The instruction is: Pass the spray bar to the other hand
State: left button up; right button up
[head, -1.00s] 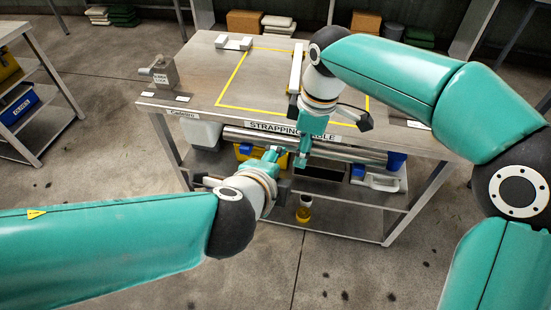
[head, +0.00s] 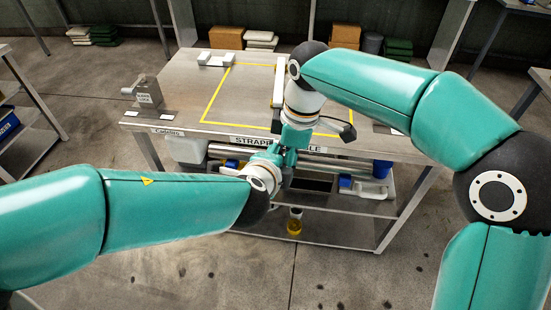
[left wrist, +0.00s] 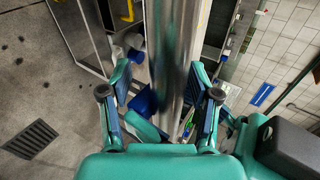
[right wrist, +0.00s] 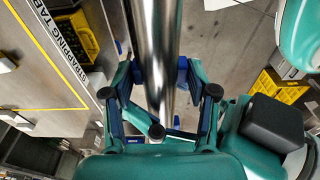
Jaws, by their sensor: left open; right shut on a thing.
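The spray bar (head: 338,163) is a long shiny metal tube, held level in front of the table's near edge. My right gripper (head: 295,147) is shut on it near its middle. In the right wrist view the bar (right wrist: 155,50) runs between the fingers (right wrist: 156,85). My left gripper (head: 270,158) is open at the bar, just left of the right one. In the left wrist view the bar (left wrist: 176,50) passes between its spread fingers (left wrist: 160,85). The arms and hands hide the bar's middle in the head view.
The strapping table (head: 180,100) has a yellow-outlined area on top and a lower shelf (head: 330,231) carrying containers and a yellow bottle (head: 294,222). A metal block (head: 146,90) stands at its left edge. My two hands are very close together.

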pick_arm(q)
jog(key=shift+w+f, duration=0.2)
jog(key=shift+w, duration=0.05)
jog(key=shift+f, duration=0.1)
grip_shut()
pick_arm(e)
jog(key=shift+r, duration=0.15)
pick_arm(q)
jog(key=shift+s, duration=0.1)
pick_arm(e)
jog(key=o, duration=1.4)
jog(key=shift+w, duration=0.1)
jog(key=shift+o, duration=1)
